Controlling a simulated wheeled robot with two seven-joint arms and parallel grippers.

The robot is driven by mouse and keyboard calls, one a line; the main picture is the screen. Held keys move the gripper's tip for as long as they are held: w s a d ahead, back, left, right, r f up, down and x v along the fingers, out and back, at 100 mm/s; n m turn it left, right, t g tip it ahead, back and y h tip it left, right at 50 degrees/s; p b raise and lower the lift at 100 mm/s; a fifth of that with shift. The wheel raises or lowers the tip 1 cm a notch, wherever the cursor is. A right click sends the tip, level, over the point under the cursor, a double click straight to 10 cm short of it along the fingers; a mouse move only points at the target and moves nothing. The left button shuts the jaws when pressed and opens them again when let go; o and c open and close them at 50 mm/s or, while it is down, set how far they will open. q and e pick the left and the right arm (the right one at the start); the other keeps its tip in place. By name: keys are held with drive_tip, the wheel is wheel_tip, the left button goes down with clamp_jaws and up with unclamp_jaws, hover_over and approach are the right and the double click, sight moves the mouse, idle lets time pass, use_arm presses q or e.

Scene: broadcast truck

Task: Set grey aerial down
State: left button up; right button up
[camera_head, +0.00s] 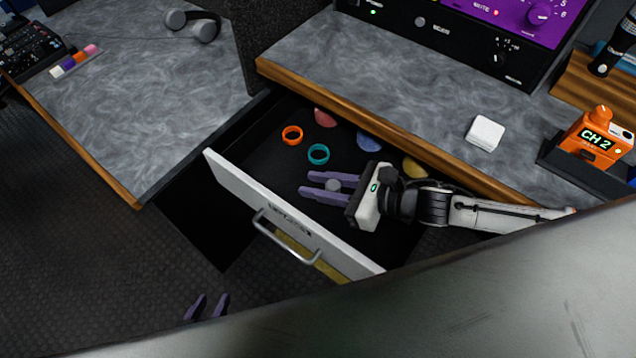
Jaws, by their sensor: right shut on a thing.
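The grey aerial (333,185) shows as a small round grey end between the purple fingers of my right gripper (328,188). That gripper is shut on it, over the inside of the open drawer (270,185). The rest of the aerial is hidden, and I cannot tell whether it touches the drawer floor. My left gripper (207,306) shows only its two purple fingertips at the bottom edge; they are apart with nothing visible between them.
The drawer also holds an orange ring (292,135), a teal ring (318,154), and red (325,118), blue (368,141) and yellow (414,168) pieces. Its white front (235,185) has a metal handle (285,240). A white box (485,133) sits on the counter above.

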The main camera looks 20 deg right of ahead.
drive_tip(key=shift+f, duration=0.1)
drive_tip(key=o, duration=1)
drive_tip(key=shift+s+d+r, duration=0.1)
drive_tip(key=shift+d+r, duration=0.05)
drive_tip(key=shift+r, duration=0.1)
drive_tip(key=v, duration=1)
drive_tip(key=shift+s+f, duration=0.1)
drive_tip(key=shift+v, duration=0.85)
